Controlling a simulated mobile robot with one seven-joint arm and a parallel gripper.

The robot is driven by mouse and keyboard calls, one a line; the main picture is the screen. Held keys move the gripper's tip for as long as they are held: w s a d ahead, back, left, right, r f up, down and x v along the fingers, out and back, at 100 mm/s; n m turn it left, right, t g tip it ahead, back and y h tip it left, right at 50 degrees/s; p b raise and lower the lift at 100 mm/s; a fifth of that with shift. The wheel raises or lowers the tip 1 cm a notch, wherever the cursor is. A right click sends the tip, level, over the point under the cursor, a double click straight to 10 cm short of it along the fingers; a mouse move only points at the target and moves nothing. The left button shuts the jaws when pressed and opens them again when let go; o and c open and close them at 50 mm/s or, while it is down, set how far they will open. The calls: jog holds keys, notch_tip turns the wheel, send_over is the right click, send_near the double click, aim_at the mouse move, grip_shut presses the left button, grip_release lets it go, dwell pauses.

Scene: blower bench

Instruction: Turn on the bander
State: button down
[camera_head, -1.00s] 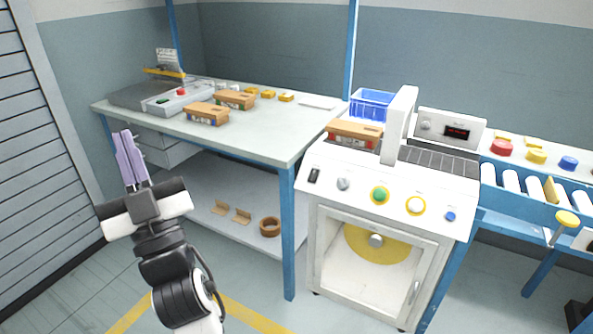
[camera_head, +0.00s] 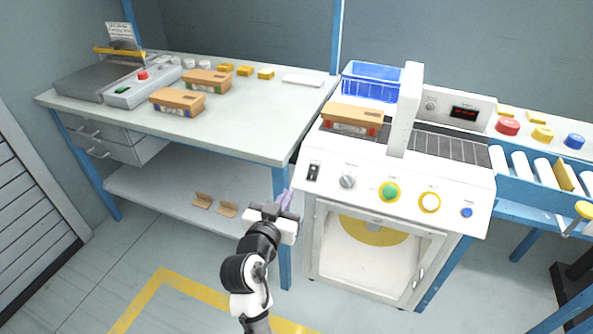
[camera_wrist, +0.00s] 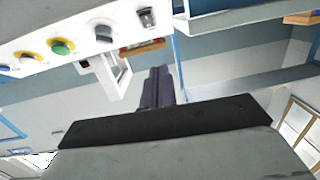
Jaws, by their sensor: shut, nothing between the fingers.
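The bander (camera_head: 325,215) is a white machine with a sloped front panel and a white arch (camera_head: 407,110) on top. Its panel carries a black rocker switch (camera_head: 313,172), a grey knob (camera_head: 347,181), a green button (camera_head: 389,191), a white button with a yellow ring (camera_head: 430,202) and a blue button (camera_head: 467,212). My gripper (camera_head: 285,199) is shut and empty, just left of the panel and below the rocker switch. In the wrist view, the shut fingers (camera_wrist: 158,87) are apart from the panel; the switch (camera_wrist: 148,18) and knob (camera_wrist: 104,33) show near the top.
A brown box (camera_head: 352,118) lies on the bander, left of the arch, with a blue crate (camera_head: 371,81) behind. A workbench (camera_head: 250,135) with boxes and a scale-like device (camera_head: 140,93) stands left. A roller conveyor (camera_head: 540,172) adjoins right. Floor in front is open.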

jog(key=shift+w+d+f+g+h, duration=0.1)
jog(key=shift+d+f+g+h, duration=0.25)
jog(key=shift+d+f, duration=0.2)
jog(key=shift+r, duration=0.1)
jog(key=p, duration=0.3)
send_near(312, 174)
jog(key=w+d+r, duration=0.1)
jog(key=w+r, duration=0.2)
jog(key=shift+w+d+f, duration=0.2)
jog(key=shift+w+f, duration=0.5)
jog(key=shift+f, duration=0.2)
jog(key=shift+w+d+f, duration=0.25)
jog(key=shift+w+f, duration=0.4)
jog(key=shift+f, duration=0.25)
jog(key=shift+f, duration=0.1)
